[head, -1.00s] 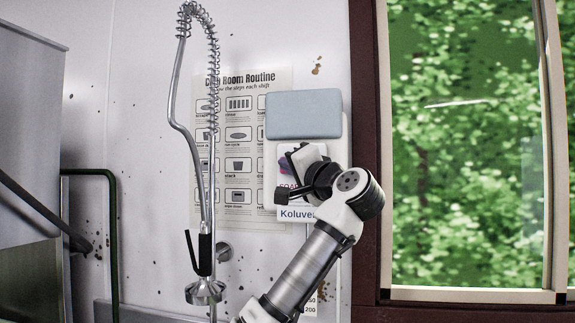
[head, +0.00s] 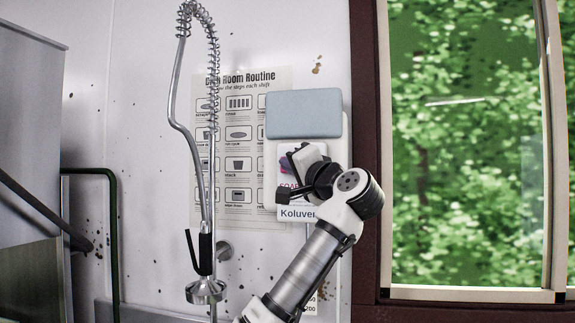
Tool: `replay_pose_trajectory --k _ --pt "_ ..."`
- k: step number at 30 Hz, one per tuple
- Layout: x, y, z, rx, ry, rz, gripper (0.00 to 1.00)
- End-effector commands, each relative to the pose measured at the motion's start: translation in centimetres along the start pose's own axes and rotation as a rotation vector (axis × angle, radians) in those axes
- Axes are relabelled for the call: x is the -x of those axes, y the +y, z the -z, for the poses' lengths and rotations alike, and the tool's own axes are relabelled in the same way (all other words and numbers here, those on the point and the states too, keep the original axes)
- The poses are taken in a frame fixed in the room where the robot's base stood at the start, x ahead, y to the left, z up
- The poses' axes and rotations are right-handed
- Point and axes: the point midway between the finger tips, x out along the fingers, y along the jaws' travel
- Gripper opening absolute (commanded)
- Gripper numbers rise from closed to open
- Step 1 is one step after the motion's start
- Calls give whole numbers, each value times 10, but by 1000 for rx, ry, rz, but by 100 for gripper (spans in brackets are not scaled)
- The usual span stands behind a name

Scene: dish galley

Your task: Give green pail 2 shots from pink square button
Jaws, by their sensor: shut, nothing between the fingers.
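My gripper (head: 288,190) is at the front of a wall dispenser with a blue-grey top (head: 303,114) and a white label panel (head: 297,213) reading "Koluver". The gripper is shut and empty. It covers much of the panel, where a pink-purple print (head: 286,166) partly shows. I cannot tell whether the gripper touches the dispenser. No pink square button can be made out. No green pail is in view.
A spring-hose rinse tap (head: 205,150) hangs left of the dispenser, before a wall poster (head: 238,140). A dark window frame (head: 366,120) stands close on the right. A dark green rail (head: 114,230) and a metal unit (head: 30,130) are at the left.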

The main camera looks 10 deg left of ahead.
Motion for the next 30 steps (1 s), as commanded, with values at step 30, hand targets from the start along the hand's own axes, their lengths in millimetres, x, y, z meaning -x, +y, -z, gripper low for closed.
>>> replay_pose_trajectory --k 30 --pt "-6 6 4 -1 0 -2 0"
